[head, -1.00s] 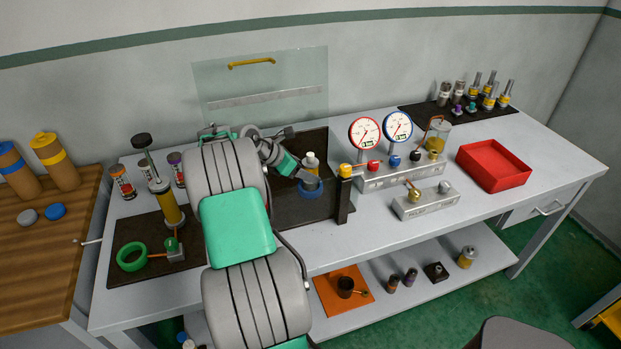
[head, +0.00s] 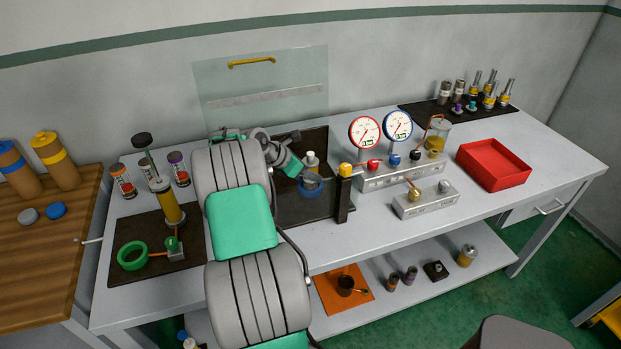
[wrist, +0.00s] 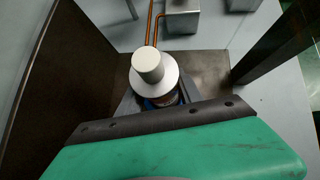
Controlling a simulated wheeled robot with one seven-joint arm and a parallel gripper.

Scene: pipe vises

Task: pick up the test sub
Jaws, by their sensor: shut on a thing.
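The part I take to be the test sub (head: 312,158) stands upright at the blue ring-shaped fixture (head: 311,187) on the dark mat behind the post. It has a pale top. In the wrist view its silver stem and round flange (wrist: 151,68) show from above, with a darker body and a bit of blue below. My gripper (head: 307,175) is at its left side, low down near the blue ring, shut on it. The fingertips are mostly hidden in both views. I cannot tell whether the sub is clear of the fixture.
A dark post with a yellow top (head: 344,195) stands close right of my gripper. A clear shield (head: 262,90) rises behind. The gauge manifold (head: 400,172) and red tray (head: 494,165) are further right.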

